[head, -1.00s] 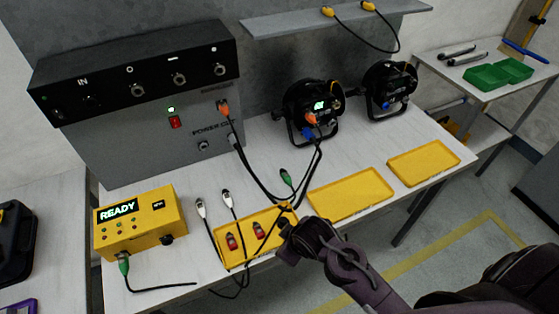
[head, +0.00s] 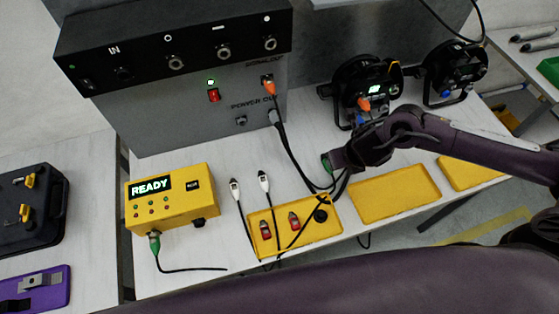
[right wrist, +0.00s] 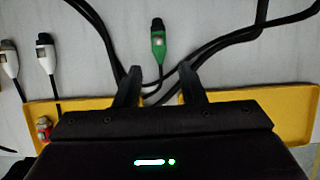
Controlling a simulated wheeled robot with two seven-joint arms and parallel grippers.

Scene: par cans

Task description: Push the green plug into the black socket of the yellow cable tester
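The yellow cable tester (head: 172,190) stands at the left with READY on its display. Its black socket (head: 199,222) is at the right of its front face and looks empty. Another green plug (head: 154,241) sits at the tester's lower left with a black cable. The loose green plug (head: 326,163) lies on the table; it also shows in the right wrist view (right wrist: 158,43), its cable running back between the fingers. My right gripper (right wrist: 157,82) is open and empty, its fingertips just short of the plug body. My left gripper is not in view.
A yellow tray (head: 285,251) holds red-topped fittings and a black round part. Two white plugs (head: 264,182) (head: 235,190) lie behind it. An empty yellow tray (head: 395,195) is right of it. The grey power box (head: 190,105) and black par cans (head: 365,90) stand behind.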

